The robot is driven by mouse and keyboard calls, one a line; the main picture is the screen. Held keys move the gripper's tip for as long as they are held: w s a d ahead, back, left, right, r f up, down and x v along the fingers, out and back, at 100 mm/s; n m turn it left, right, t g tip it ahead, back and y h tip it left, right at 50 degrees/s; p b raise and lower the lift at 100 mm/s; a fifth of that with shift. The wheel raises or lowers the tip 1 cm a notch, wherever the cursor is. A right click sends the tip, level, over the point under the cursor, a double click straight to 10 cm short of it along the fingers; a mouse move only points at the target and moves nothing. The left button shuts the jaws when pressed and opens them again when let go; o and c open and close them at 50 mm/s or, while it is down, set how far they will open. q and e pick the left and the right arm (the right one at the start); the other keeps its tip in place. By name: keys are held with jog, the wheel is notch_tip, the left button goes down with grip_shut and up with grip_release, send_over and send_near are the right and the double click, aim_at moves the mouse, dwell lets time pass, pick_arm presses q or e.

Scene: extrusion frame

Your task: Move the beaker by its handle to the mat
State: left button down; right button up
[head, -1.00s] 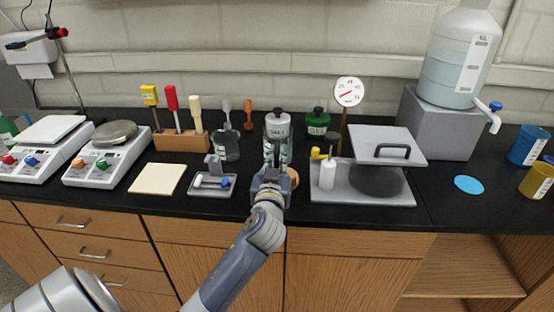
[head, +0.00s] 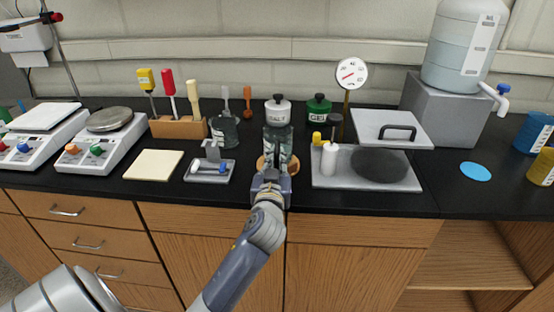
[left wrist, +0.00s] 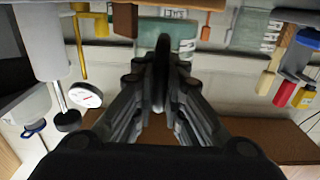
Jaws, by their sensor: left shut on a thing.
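A clear greenish beaker (head: 279,145) with white markings stands or hangs upright near the middle of the counter, and it also shows in the left wrist view (left wrist: 165,35). My left gripper (head: 272,172) is in front of it, shut on its handle; the fingers hide most of the handle. I cannot tell whether the beaker's base touches the surface below. A flat blue round mat (head: 475,171) lies bare on the counter at the right. My right gripper is not in view.
A brown round piece (head: 294,165) shows beside my gripper. A grey plate with a raised lid (head: 392,128) stands between beaker and mat. A small tray (head: 222,178), a cream pad (head: 153,165) and a glass jar (head: 224,132) are left. A grey block (head: 445,110) stands behind the mat.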

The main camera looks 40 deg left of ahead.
pick_arm(q)
jog(key=shift+f+b, duration=0.55)
jog(key=shift+f, duration=0.05)
dwell(0.6)
jog(key=c, duration=1.6)
grip_release()
jog(key=shift+o, duration=0.2)
jog(key=v, duration=1.2)
